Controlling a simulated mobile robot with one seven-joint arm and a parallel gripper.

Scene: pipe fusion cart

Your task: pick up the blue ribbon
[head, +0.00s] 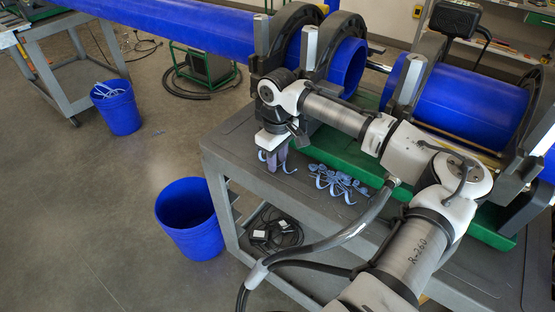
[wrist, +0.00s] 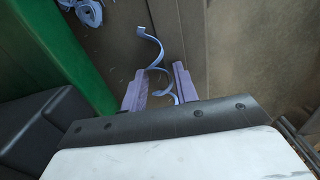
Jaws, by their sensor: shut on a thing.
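The blue ribbon (wrist: 153,50) is a thin, loosely curled strip. In the wrist view it runs between the two purple fingers of my gripper (wrist: 159,92), and one curl sticks out past the fingertips. In the head view my gripper (head: 275,160) points down at the near left corner of the grey cart top, and bits of the ribbon (head: 290,168) show beside the fingers. My gripper is shut on the ribbon. The fingers hide part of it, and I cannot tell whether it still touches the cart top.
A pile of similar blue ribbons (head: 338,184) lies right of my gripper on the cart (head: 250,165), beside a green tray (head: 345,165). Clamps and large blue pipes (head: 455,98) stand behind. A blue bucket (head: 190,225) is on the floor at left, another (head: 116,108) farther back.

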